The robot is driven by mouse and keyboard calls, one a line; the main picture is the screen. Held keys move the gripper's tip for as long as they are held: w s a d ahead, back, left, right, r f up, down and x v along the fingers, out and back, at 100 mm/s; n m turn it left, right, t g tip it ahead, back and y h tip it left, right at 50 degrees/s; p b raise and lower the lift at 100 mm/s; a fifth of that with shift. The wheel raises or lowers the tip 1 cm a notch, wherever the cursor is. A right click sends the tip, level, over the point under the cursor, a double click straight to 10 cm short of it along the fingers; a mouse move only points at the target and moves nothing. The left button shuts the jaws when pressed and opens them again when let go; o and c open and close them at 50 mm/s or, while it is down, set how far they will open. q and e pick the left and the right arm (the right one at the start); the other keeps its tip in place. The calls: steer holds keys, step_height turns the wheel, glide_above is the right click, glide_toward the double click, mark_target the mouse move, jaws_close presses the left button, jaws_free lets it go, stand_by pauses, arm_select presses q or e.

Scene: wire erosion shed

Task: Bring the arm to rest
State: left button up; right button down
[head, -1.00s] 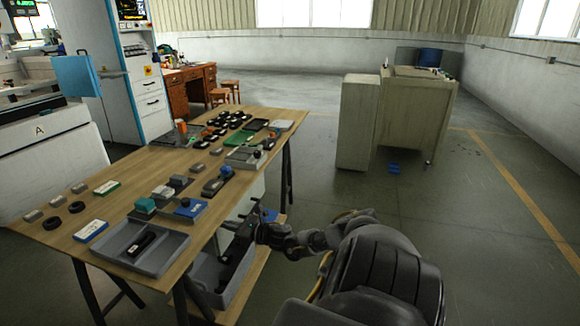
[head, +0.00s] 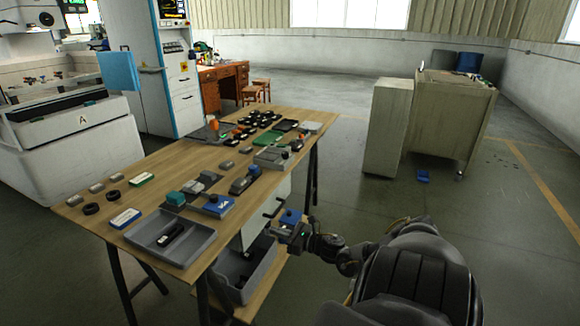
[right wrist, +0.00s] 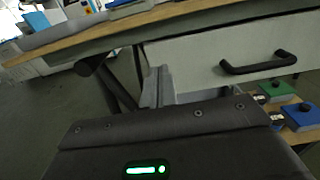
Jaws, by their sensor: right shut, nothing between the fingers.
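My right gripper (head: 284,236) is shut and empty in the head view. It is beside the right long edge of the wooden table (head: 100,215), by the drawer front below the tabletop. In the right wrist view the gripper's dark housing fills the bottom, with the grey fingers (right wrist: 158,88) together in front of the pale drawer front (right wrist: 205,65). A black drawer handle (right wrist: 258,64) is to the right of the fingers, apart from them. My left gripper is not in view.
A grey tray (head: 205,240) with a black item stands on the table's near end, among several small blocks and fixtures. A lower shelf (head: 265,290) holds a grey bin (head: 268,262). Open floor (head: 340,200) lies right of the table, before a beige cabinet (head: 388,130).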

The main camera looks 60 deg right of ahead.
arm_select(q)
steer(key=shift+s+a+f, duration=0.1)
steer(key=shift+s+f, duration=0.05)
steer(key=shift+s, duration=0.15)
arm_select(e)
steer(key=s, duration=0.4)
steer(key=shift+d, duration=0.3)
